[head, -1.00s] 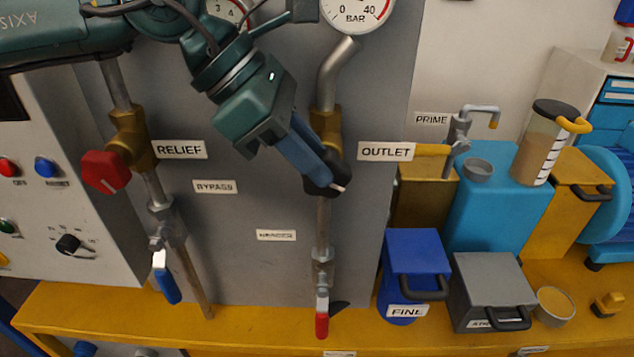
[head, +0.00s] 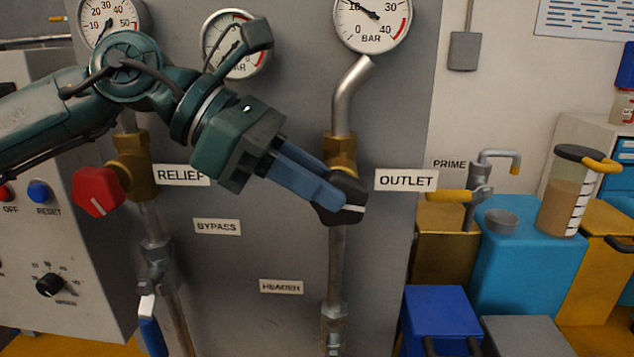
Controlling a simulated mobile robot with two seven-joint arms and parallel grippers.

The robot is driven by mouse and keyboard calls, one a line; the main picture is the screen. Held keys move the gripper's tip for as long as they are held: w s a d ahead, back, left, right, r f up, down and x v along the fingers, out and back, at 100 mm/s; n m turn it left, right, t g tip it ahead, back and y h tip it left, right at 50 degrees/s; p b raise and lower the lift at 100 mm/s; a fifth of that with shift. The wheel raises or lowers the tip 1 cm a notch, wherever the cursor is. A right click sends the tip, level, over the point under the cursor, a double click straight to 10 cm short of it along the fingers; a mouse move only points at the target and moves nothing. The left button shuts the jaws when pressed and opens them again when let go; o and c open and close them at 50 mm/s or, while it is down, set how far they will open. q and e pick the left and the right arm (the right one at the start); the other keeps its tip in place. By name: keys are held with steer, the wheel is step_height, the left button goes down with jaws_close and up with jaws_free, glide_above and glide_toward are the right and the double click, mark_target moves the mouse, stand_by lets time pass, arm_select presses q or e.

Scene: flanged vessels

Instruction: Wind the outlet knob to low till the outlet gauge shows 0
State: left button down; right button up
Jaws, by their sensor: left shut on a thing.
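The outlet knob (head: 350,208) is black with a white pointer line facing right. It sits on the brass valve (head: 341,152) left of the OUTLET label (head: 406,180). My left gripper (head: 333,196) is shut on this knob, its blue fingers reaching in from the upper left and hiding part of it. The outlet gauge (head: 372,22), marked in BAR up to 40, stands above on a bent pipe. Its needle points to the upper left, near the 10 mark and away from 0; the top of the dial is cut off. My right gripper is not in view.
The red relief knob (head: 98,191) is at left, below my left arm. A middle gauge (head: 235,44) is partly covered by my arm. A blue-handled valve (head: 151,328) hangs lower left. Blue and yellow containers, with a clear jug (head: 571,190), stand at right.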

arm_select(q)
steer(key=shift+r, duration=0.1)
steer(key=c, duration=1.5)
jaws_free()
steer(key=shift+c, duration=0.2)
steer(key=v, duration=1.3)
steer(key=shift+a, duration=0.1)
